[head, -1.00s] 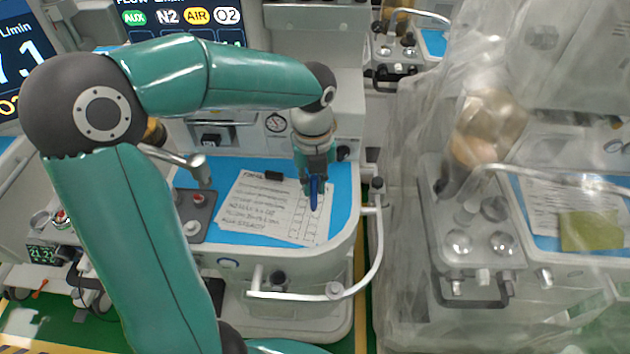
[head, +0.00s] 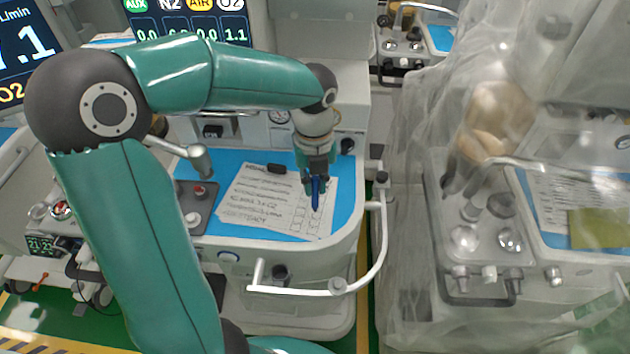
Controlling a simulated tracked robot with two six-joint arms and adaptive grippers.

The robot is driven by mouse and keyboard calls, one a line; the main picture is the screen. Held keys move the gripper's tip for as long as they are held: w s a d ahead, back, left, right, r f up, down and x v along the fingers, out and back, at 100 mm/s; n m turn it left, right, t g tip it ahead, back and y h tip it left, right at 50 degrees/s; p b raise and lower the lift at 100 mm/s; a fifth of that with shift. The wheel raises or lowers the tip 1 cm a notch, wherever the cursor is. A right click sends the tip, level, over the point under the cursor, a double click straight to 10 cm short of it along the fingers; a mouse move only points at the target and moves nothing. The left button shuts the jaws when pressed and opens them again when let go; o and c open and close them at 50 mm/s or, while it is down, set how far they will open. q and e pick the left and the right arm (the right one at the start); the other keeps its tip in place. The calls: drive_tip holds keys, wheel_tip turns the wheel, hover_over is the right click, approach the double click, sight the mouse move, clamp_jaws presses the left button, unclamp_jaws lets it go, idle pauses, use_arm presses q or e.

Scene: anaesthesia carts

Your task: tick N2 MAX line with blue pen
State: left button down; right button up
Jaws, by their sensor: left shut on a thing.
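A white checklist sheet (head: 262,205) with handwritten lines and a column of boxes on its right side lies on the blue mat (head: 345,225) of the cart. My left gripper (head: 315,176) is shut on the blue pen (head: 316,195) and holds it tip down over the box column. I cannot tell whether the tip touches the paper. The lines are too small to read surely, and part of the upper right of the sheet is hidden by the gripper. My right gripper is not in view.
A black clip (head: 277,169) sits at the sheet's top edge. A grey panel with knobs (head: 195,212) stands left of the sheet. A white rail (head: 383,245) curves around the cart's front right. A plastic-draped cart (head: 415,220) stands to the right.

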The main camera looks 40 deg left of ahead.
use_arm(q)
drive_tip(key=shift+f+b, duration=0.45)
drive_tip(key=shift+f, duration=0.1)
idle(0.7)
drive_tip(key=shift+d, duration=0.1)
idle(0.4)
drive_tip(key=shift+w+d+p, duration=0.2)
drive_tip(key=shift+d+p, duration=0.1)
idle(0.9)
wheel_tip(320, 180, up, 7)
drive_tip(key=p, duration=0.6)
idle(0.7)
